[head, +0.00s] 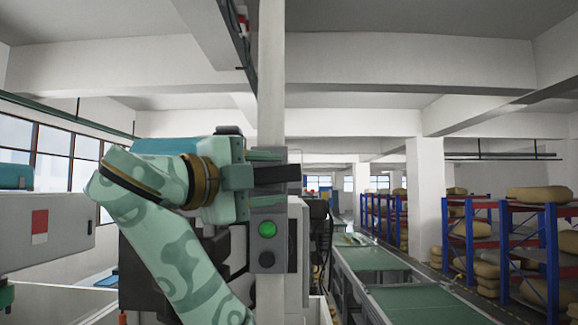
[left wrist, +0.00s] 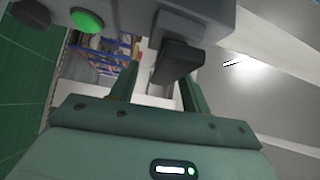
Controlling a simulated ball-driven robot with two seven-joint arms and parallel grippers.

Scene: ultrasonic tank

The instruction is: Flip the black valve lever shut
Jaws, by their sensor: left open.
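In the left wrist view the lever (left wrist: 180,62) is a dark block hanging from a grey housing, near the right fingertip. My left gripper (head: 264,177) is open, its fingers above and below the lever's near part in the head view. In the left wrist view the left gripper's fingers (left wrist: 157,88) stand apart with nothing clamped between them. Whether a finger touches the lever cannot be told. My right gripper is in neither view.
The grey panel carries a green button (head: 267,229) and a black button (head: 267,258) just below my left gripper. A pale column (head: 271,85) rises behind it. A green-topped conveyor (head: 375,258) and blue-orange racks (head: 551,255) with sacks stand to the right.

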